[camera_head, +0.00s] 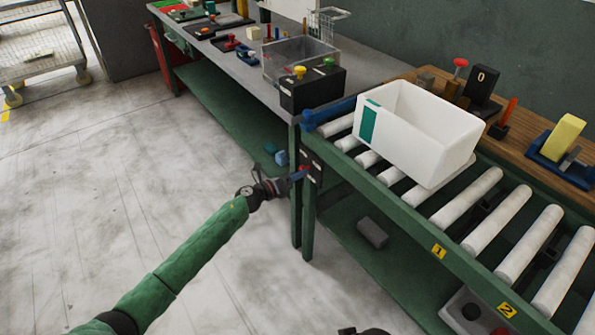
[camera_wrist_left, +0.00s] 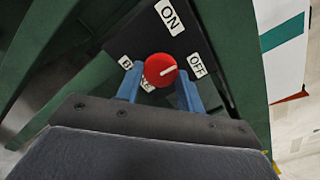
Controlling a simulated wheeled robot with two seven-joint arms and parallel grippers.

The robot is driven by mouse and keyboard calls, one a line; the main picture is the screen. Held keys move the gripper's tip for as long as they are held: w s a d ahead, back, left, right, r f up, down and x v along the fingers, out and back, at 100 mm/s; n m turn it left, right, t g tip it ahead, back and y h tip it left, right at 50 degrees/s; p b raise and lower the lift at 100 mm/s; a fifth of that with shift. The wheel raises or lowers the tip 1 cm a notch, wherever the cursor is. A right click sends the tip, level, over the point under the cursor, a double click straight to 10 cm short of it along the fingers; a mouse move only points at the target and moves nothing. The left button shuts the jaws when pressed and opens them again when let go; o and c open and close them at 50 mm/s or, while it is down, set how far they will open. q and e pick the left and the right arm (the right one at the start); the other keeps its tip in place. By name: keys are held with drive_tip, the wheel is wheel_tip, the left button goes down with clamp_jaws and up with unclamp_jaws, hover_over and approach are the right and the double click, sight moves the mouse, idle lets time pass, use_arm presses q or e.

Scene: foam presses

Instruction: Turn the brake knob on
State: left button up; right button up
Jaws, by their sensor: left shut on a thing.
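The brake knob (camera_wrist_left: 160,70) is round and red with a white pointer line, on a dark panel (camera_head: 312,165) at the conveyor's left end. Its pointer is turned toward the OFF label (camera_wrist_left: 197,65). The ON label (camera_wrist_left: 170,16) is higher on the panel. A brake label (camera_wrist_left: 126,62) is partly hidden behind the knob and a finger. My left gripper (camera_wrist_left: 160,84) is shut on the knob, one blue finger at each side. In the head view, my left gripper (camera_head: 299,175) reaches the panel from the left. Only a dark bit, perhaps my right gripper (camera_head: 363,331), shows at the bottom edge.
A white bin (camera_head: 425,125) sits on the conveyor rollers above the panel. A black box (camera_head: 312,92) with yellow and green buttons stands on the grey bench behind. A green leg (camera_head: 308,220) is close to my left gripper.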

drive_tip(key=s+d+r+g+h+p, duration=0.25)
drive_tip(key=d+r+p, duration=0.25)
drive_tip(key=d+r, duration=0.25)
use_arm(q)
drive_tip(key=shift+n, duration=4.9)
use_arm(e)
drive_tip(key=shift+m+t+y, duration=0.25)
drive_tip(key=shift+m, duration=0.15)
drive_tip(key=shift+w+a+f, duration=0.15)
drive_tip(key=shift+a+f, duration=0.05)
drive_tip(key=shift+f, duration=0.45)
drive_tip(key=shift+w+a+f, duration=0.15)
drive_tip(key=shift+a+f, duration=0.1)
drive_tip(key=shift+f, duration=0.35)
drive_tip(key=shift+w+a+f, duration=0.15)
drive_tip(key=shift+a+f, duration=0.05)
drive_tip(key=shift+f, duration=0.45)
use_arm(q)
drive_tip(key=o, duration=1)
drive_tip(key=shift+b+v, duration=0.7)
drive_tip(key=shift+v, duration=3.25)
use_arm(e)
drive_tip(key=shift+s+a+r, duration=0.2)
drive_tip(key=shift+a+r, duration=0.05)
drive_tip(key=shift+r, duration=0.35)
drive_tip(key=shift+s+a+r, duration=0.15)
drive_tip(key=shift+a+r, duration=0.05)
drive_tip(key=shift+r, duration=0.4)
